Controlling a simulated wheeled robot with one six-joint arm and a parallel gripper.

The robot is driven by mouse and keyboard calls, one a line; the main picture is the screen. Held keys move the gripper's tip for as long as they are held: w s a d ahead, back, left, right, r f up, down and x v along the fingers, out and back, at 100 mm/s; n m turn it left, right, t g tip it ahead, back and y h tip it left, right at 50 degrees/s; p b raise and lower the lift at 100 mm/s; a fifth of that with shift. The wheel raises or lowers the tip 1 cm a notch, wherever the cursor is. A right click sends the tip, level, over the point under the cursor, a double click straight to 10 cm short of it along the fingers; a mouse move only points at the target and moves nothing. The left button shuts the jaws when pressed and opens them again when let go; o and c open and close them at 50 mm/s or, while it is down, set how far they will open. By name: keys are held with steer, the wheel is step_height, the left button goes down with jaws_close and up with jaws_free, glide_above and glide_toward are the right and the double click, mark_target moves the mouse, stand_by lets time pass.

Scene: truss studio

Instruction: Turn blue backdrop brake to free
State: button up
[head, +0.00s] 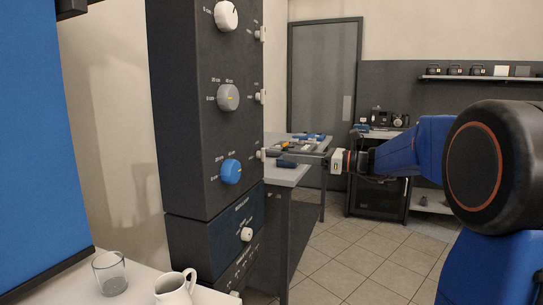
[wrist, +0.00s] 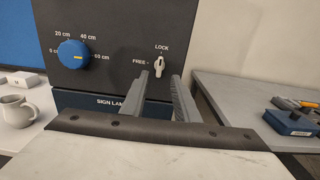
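The blue knob (head: 231,171) with a yellow mark is the lowest of three dials on a dark column. In the wrist view the blue knob (wrist: 73,54) has a centimetre scale. Right of it is a small white brake lever (wrist: 160,65), between the labels FREE at left and LOCK above. Its narrow end appears to point up at LOCK. It also shows edge-on in the head view (head: 261,154). My gripper (wrist: 160,78) is open, its two grey fingers apart, near the lever's lower end. Contact cannot be told. In the head view my gripper (head: 278,154) reaches in from the right.
A white knob (head: 226,15) and a grey knob (head: 228,97) sit higher on the column. A bench (head: 288,176) with tools stands behind my gripper. A white jug (head: 175,289) and a glass (head: 110,273) stand at lower left. The tiled floor at right is clear.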

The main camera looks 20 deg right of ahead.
mark_target(265, 154)
steer(key=x, duration=0.8)
jaws_close()
